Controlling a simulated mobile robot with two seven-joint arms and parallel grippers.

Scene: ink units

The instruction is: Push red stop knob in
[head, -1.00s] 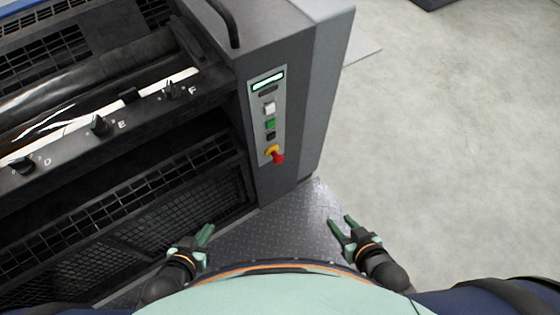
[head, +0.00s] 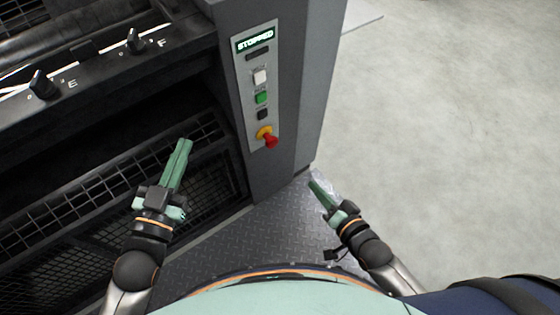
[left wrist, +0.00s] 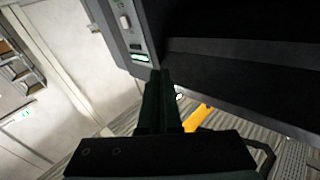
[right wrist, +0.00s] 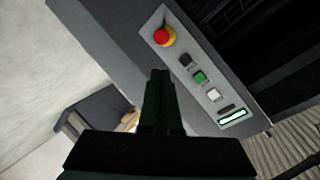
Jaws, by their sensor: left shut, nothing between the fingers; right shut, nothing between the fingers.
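The red stop knob (head: 271,142) sits on a yellow collar (head: 264,132) at the bottom of a grey control panel on the press's end column. It also shows in the right wrist view (right wrist: 161,37), upper middle, apart from my fingers. My right gripper (head: 316,187) is shut and empty, below and right of the knob in the head view. My left gripper (head: 184,146) is shut and empty, left of the knob, in front of the press's dark recess. The left wrist view shows its closed fingers (left wrist: 160,75); the knob is not visible there.
Above the knob are a black button (head: 262,114), a green button (head: 261,98), a white button (head: 260,77) and a display (head: 254,40) reading "STOPPED". Black knobs line the rail (head: 100,70) at left. Mesh guards (head: 110,190) lie below it. Open floor (head: 440,130) lies right.

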